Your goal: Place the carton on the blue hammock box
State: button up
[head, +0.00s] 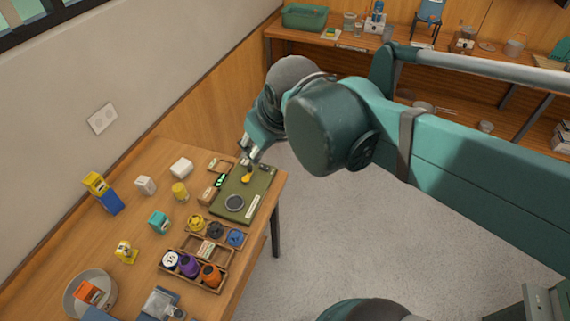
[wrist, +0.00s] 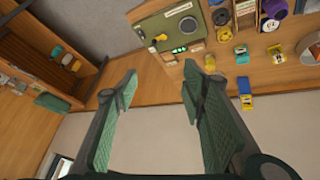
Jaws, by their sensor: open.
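A blue box (head: 110,203) stands at the left of the wooden table, with a yellow block (head: 95,183) at its top; I cannot tell whether they are one piece. The blue box also shows in the wrist view (wrist: 247,102). Two small whitish blocks, one boxy (head: 145,185) and one flatter (head: 181,167), lie to its right. A teal box (head: 158,221) stands nearer the front. No label is readable, so I cannot tell which is the carton. My gripper (head: 249,151) is over the table's far right corner. In the wrist view my gripper (wrist: 160,85) is open and empty.
A wooden organizer (head: 225,267) holds bottles. A grey bowl (head: 75,303) holds an orange box (head: 88,291). A yellow cup (head: 180,191) stands mid-table. A wall bounds the left.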

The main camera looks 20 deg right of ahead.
jog(key=s+d+f+m+t, duration=0.1)
jog(key=s+d+f+m, duration=0.2)
jog(key=s, duration=0.3)
jog(key=shift+f, duration=0.3)
